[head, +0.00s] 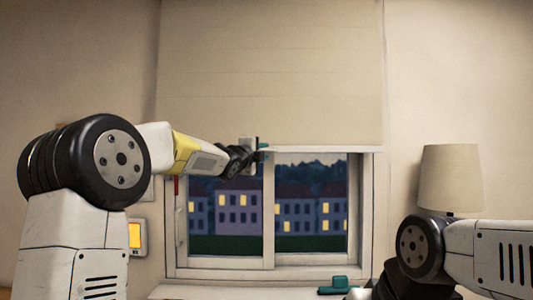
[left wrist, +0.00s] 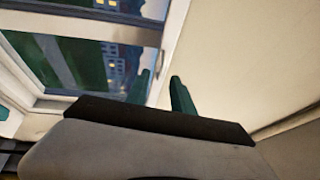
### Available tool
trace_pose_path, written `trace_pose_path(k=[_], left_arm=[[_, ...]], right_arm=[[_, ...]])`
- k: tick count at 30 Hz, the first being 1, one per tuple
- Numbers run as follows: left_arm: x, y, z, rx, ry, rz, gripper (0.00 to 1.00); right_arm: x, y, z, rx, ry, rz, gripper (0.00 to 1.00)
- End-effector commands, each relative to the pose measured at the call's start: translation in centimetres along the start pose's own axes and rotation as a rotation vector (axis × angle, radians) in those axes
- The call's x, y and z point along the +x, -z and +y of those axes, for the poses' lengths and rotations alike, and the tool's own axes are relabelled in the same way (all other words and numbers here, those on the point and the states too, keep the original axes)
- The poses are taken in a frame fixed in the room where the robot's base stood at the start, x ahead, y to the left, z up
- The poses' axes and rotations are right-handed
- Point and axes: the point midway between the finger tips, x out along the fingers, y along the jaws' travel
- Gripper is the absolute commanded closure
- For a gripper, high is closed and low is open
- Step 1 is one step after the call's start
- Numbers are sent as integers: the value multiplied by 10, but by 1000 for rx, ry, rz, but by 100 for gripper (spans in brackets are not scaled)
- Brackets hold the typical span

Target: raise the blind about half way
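The blind (head: 270,75) is a cream sheet that hangs over the upper part of the window. Its pale bottom bar (head: 325,149) is level, and the lower panes show below it. My left gripper (head: 262,150) is at the bar's height, left of the window's middle. In the left wrist view its two teal fingers (left wrist: 162,88) stand a little apart, with the edge of a cream surface between them. Whether they press on the bar is not clear. My right gripper (head: 340,285) is low by the sill; its teal fingertips show, but their gap does not.
The white window frame (head: 268,215) has a centre post and a sill (head: 240,292) below. A lamp (head: 450,178) stands at the right. A wall panel with a yellow screen (head: 136,236) is at the left, partly behind my left arm.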

Motion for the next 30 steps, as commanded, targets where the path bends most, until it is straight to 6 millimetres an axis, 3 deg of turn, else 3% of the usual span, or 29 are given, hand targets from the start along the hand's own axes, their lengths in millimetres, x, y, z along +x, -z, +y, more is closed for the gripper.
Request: trace_pose_path(k=[3, 9, 26, 30], left_arm=[[-23, 0, -1, 2, 0, -1, 71], [-46, 0, -1, 0, 1, -1, 71], [-52, -1, 0, -8, -5, -4, 71], [-80, -8, 13, -136, -79, -70, 71]], right_arm=[[0, 0, 0, 0, 0, 0, 64], [0, 0, 0, 0, 0, 0, 64], [0, 0, 0, 0, 0, 0, 64], [0, 0, 0, 0, 0, 0, 64]])
